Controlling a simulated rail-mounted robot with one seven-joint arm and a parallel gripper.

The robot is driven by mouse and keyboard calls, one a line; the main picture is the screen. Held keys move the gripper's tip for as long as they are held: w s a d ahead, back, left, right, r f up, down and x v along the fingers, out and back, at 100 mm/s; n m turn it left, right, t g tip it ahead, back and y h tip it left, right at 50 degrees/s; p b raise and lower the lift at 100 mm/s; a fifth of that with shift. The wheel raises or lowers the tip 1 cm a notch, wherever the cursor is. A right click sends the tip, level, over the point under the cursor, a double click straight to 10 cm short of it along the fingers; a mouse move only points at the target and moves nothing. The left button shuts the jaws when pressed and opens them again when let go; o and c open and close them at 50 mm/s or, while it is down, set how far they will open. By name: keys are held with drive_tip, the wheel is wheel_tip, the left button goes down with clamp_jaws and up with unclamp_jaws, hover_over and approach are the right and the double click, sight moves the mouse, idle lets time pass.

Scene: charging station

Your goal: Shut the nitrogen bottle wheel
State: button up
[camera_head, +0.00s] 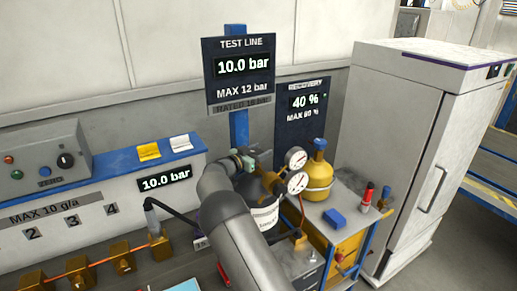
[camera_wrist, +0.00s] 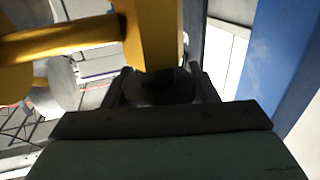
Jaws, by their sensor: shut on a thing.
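The nitrogen bottle appears to be the dark bottle with a white label (camera_head: 264,216), standing in the middle of the head view, partly hidden behind my arm. My gripper (camera_wrist: 163,88) is shut on a dark, rounded thing (camera_wrist: 160,92), which looks like the bottle's wheel. Its outline is in shadow between the two fingers. In the head view my wrist is above the bottle, and the fingers and wheel cannot be made out.
Two round gauges (camera_head: 296,158) sit just right of my wrist. A yellow bottle (camera_head: 319,174) stands on the cart behind them. The sign post (camera_head: 236,129) rises close behind. The wrist view shows a yellow pipe (camera_wrist: 55,42) and a blue upright (camera_wrist: 278,60) nearby.

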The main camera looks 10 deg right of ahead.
drive_tip(key=shift+s+d+f+m+g+h+b, duration=0.1)
drive_tip(key=shift+m+g+h+b, duration=0.25)
drive_tip(key=shift+m+g, duration=0.3)
drive_tip(key=shift+s+d+m+g+h+b, duration=0.1)
drive_tip(key=shift+m+g+h+b, duration=0.1)
drive_tip(key=shift+m+g+h, duration=0.45)
drive_tip(key=shift+g, duration=0.3)
drive_tip(key=shift+g+b, duration=0.3)
drive_tip(key=shift+g, duration=0.2)
drive_tip(key=o, duration=1)
drive_tip(key=shift+a, duration=0.1)
drive_tip(key=shift+s+a, duration=0.2)
drive_tip(key=shift+a, duration=0.3)
drive_tip(key=b+v, duration=0.4)
drive_tip(key=v, duration=1.2)
drive_tip(key=shift+a, duration=0.15)
